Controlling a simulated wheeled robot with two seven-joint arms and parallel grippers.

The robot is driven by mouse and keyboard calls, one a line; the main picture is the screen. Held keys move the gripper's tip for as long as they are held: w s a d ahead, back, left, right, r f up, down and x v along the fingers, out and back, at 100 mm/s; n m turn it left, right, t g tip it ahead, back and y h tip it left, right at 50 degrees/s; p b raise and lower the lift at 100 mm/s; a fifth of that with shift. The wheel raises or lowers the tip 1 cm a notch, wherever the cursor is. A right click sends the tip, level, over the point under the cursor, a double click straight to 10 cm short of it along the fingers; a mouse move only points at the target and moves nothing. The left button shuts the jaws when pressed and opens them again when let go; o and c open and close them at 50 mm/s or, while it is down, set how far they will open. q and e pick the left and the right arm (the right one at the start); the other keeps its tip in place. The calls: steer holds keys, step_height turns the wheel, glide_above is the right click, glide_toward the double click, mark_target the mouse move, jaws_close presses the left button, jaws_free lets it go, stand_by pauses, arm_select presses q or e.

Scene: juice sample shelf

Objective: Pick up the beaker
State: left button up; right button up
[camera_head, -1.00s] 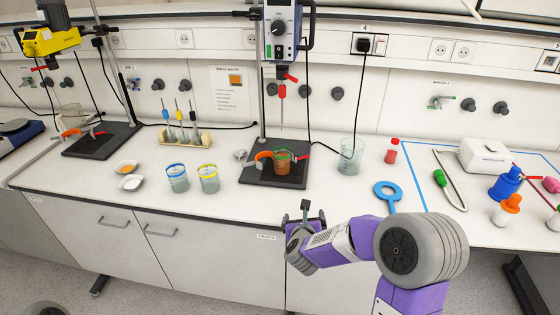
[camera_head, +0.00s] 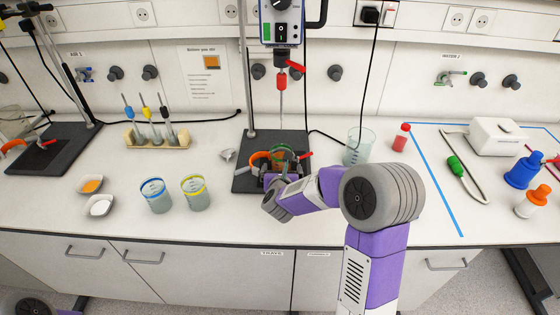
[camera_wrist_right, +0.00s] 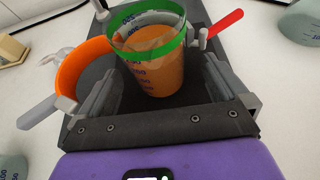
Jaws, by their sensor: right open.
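The beaker (camera_wrist_right: 153,62) with a green rim band holds orange-brown liquid and stands upright on the dark stand base (camera_head: 243,178). In the head view the beaker (camera_head: 281,155) is partly hidden by my right gripper (camera_head: 284,178). My right gripper (camera_wrist_right: 155,82) is open, with one finger on either side of the beaker in the right wrist view. Whether the fingers touch it, I cannot tell. My left gripper is not in view.
An orange curved clamp (camera_wrist_right: 83,70) with a grey handle is close left of the beaker. A red lever (camera_wrist_right: 224,24) is at its right. A stirrer (camera_head: 281,25) hangs above. Blue-rimmed (camera_head: 156,197) and yellow-rimmed (camera_head: 195,194) beakers stand left; a clear beaker (camera_head: 358,147) stands right.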

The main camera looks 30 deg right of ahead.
mark_target(281, 165)
steer(key=x, duration=0.4)
steer(key=shift+a, duration=0.15)
steer(key=c, duration=1.1)
steer(key=shift+w, duration=0.1)
steer(key=shift+c, duration=0.8)
steer(key=shift+a+r, duration=0.1)
steer(key=shift+r, duration=0.05)
